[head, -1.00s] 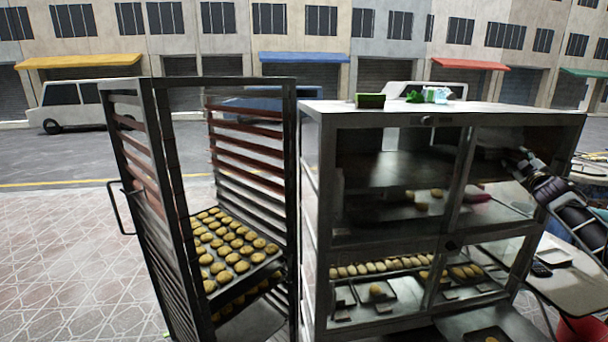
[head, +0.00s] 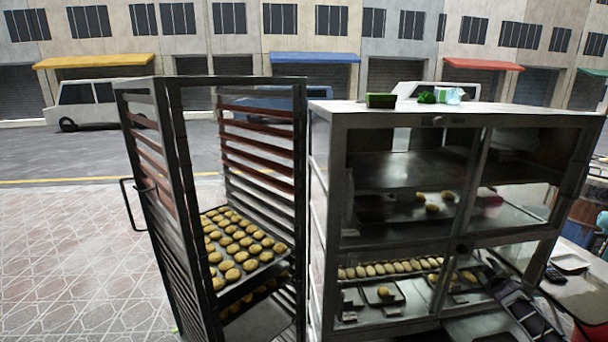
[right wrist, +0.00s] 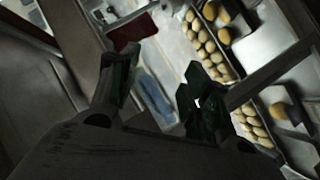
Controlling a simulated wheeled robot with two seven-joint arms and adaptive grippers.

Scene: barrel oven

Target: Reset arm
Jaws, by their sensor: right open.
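My right arm shows at the lower right of the head view, in front of the lower right part of the glass display cabinet (head: 380,121). In the right wrist view my right gripper (right wrist: 152,85) has its two dark fingers apart, with nothing held between them. Beyond the fingers, several golden buns lie in rows on a tray (right wrist: 185,45), seen at a steep tilt. My left gripper is not in the head view.
A metal rack (head: 172,190) stands left of the cabinet, holding a tray of buns (head: 275,265). A green box (head: 381,100) sits on the cabinet top. A side table (head: 592,305) stands at the right. Paving at the left is clear.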

